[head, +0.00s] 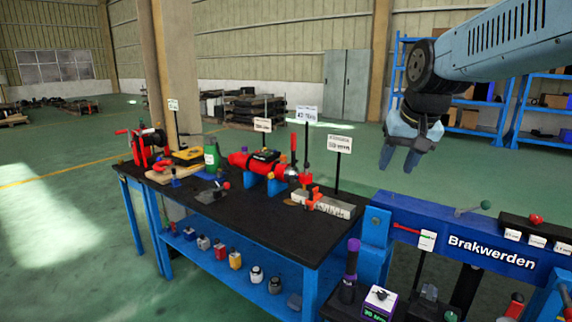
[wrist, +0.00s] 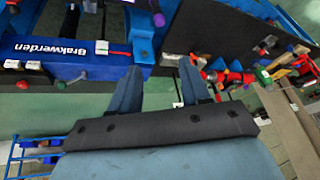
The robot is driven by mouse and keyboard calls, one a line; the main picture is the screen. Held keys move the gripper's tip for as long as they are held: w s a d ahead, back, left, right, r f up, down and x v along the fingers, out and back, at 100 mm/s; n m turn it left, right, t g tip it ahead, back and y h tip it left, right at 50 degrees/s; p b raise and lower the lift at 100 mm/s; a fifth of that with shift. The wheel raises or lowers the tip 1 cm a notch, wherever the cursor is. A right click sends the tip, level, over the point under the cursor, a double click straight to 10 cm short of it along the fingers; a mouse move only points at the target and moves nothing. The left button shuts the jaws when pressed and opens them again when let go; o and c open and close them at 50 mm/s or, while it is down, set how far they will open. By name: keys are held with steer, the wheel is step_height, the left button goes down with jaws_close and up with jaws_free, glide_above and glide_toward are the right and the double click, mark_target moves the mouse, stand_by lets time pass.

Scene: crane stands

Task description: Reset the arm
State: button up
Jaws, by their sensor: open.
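My gripper (head: 402,156) hangs at the end of my blue arm in the upper right of the head view. It is above and behind the blue Brakwerden stand, in free air. Its two blue fingers are apart, with nothing between them. In the wrist view my gripper (wrist: 158,82) shows its two fingers spread, with green floor and the stand's edge beyond them. It touches nothing that I can see.
A black-topped workbench (head: 243,220) holds a red cylinder machine (head: 268,168), tools and sign posts. The blue Brakwerden beam (head: 450,238) stands at the front right, with levers and labels. Blue shelves (head: 484,115) and a grey cabinet (head: 344,85) stand at the back. Open floor lies between.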

steer(key=s+f, duration=0.2)
steer(key=s, duration=0.5)
steer(key=s+f+n, duration=0.1)
steer(key=s+f, duration=0.2)
steer(key=s, duration=0.4)
steer(key=shift+s+f+n+t, duration=0.25)
steer(key=shift+s+n+t, duration=0.05)
steer(key=shift+s, duration=0.05)
steer(key=shift+d, duration=0.1)
steer(key=shift+c, duration=0.3)
stand_by(0.8)
